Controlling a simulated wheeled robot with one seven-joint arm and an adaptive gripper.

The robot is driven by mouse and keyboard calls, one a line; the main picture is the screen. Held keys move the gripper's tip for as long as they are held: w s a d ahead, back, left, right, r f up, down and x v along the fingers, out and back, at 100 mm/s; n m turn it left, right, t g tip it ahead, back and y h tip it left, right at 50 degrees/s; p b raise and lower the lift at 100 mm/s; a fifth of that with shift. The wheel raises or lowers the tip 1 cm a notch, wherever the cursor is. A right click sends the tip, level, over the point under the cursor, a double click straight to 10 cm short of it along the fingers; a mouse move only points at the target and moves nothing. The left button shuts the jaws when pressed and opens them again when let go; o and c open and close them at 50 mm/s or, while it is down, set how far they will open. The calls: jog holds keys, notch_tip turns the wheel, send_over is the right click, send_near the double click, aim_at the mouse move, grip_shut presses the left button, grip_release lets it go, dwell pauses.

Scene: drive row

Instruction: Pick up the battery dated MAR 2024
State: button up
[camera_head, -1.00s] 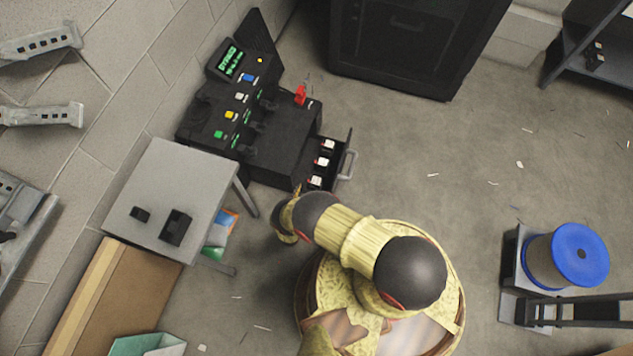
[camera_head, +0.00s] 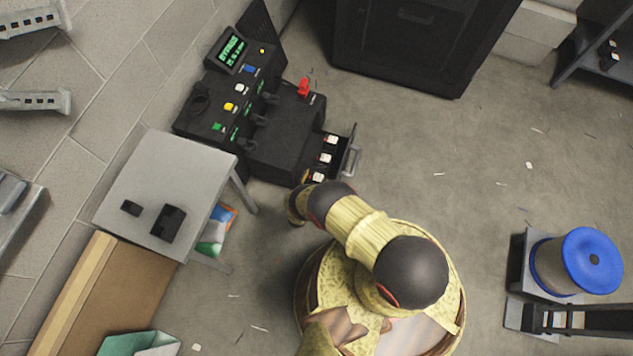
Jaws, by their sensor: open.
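A small open drawer (camera_head: 352,140) sticks out from the right side of a black machine (camera_head: 285,140). Several small dark items with white labels stand in a row in it: a far one (camera_head: 331,140), a middle one (camera_head: 325,158) and a near one (camera_head: 317,177). They look like batteries. The labels are too small to read, so I cannot tell which says MAR 2024.
A grey table (camera_head: 150,165) with two small black objects stands left of my arm. A dark cabinet (camera_head: 410,45) stands behind the drawer. A blue-topped drum (camera_head: 590,262) is at the right. Floor right of the drawer is clear except for scraps.

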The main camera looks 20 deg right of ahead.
jog(key=c, duration=0.3)
jog(key=shift+w, duration=0.15)
grip_shut()
dwell(0.8)
